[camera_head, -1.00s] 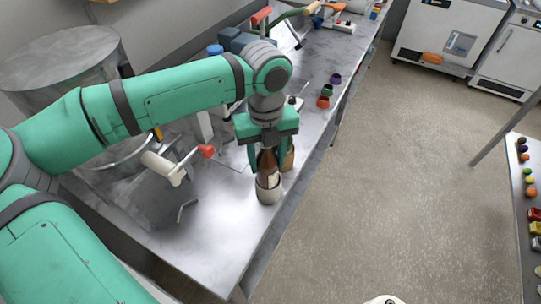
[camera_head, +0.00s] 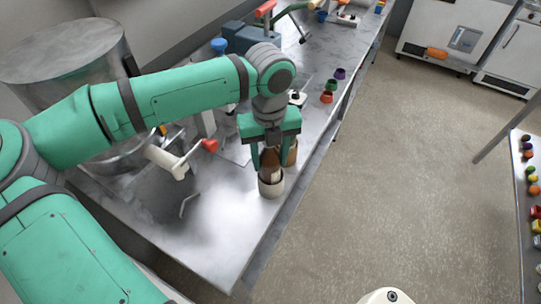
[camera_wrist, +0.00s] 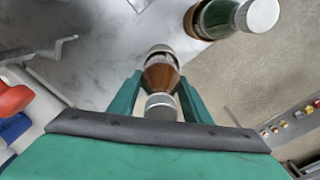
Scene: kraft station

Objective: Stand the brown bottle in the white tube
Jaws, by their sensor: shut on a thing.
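The brown bottle (camera_head: 270,167) is upright between the fingers of my gripper (camera_head: 269,156), which is shut on it. The bottle's lower part is inside the white tube (camera_head: 271,187), which stands on the steel bench near its right edge. In the wrist view, the brown bottle (camera_wrist: 160,76) shows between the green fingers of my gripper (camera_wrist: 158,92), with its cap toward the camera. The pale rim of the white tube (camera_wrist: 160,48) shows around the bottle's far end. Whether the bottle rests on the tube's bottom is hidden.
A green bottle with a white cap (camera_wrist: 222,17) stands in a brown holder close by; that brown holder (camera_head: 291,153) shows just behind my gripper. A red-tipped lever (camera_head: 208,146) is to the left. Small coloured cups (camera_head: 327,96) stand farther back. The bench front is clear.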

